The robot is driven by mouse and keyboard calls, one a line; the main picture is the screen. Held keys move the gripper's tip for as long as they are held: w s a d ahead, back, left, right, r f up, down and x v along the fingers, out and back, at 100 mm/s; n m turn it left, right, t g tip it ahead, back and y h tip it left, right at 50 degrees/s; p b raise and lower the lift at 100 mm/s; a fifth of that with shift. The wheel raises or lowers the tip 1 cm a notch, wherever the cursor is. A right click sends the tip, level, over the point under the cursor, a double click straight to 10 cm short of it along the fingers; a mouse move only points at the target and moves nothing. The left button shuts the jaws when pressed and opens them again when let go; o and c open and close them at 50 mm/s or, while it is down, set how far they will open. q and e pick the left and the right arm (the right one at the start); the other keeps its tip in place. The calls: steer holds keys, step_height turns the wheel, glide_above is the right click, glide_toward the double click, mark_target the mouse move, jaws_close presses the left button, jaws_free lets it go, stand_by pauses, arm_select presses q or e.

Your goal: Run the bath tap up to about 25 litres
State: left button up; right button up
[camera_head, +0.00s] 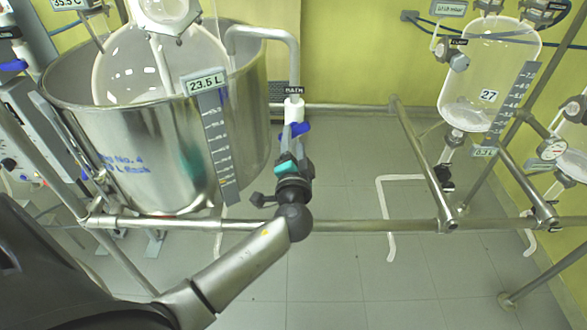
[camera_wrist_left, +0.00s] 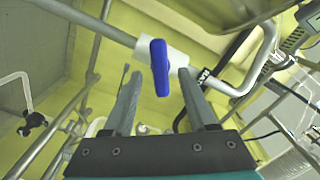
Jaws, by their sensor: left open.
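The steel bath (camera_head: 150,140) stands at the left with a glass vessel inside it. Its level display (camera_head: 205,83) reads 23.5 L above a graduated scale (camera_head: 219,145). The bath tap is a white valve body (camera_head: 293,108) with a blue handle (camera_head: 300,128), on a bent steel pipe (camera_head: 265,33) that reaches over the bath rim. My left gripper (camera_head: 292,140) is at the handle from below. In the left wrist view the blue handle (camera_wrist_left: 159,68) lies between and beyond the open fingers (camera_wrist_left: 160,100); contact cannot be told. My right gripper is not in view.
A steel rail (camera_head: 340,226) runs across in front of the bath, under my left arm. A second glass vessel (camera_head: 487,75) marked 27 hangs at the right among rails and a gauge (camera_head: 552,148). The tiled floor between is mostly clear.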

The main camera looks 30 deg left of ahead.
arm_select(q)
steer(key=b+v, duration=0.1)
steer(key=v, duration=1.2)
steer(key=shift+s+d, duration=0.2)
stand_by(6.5)
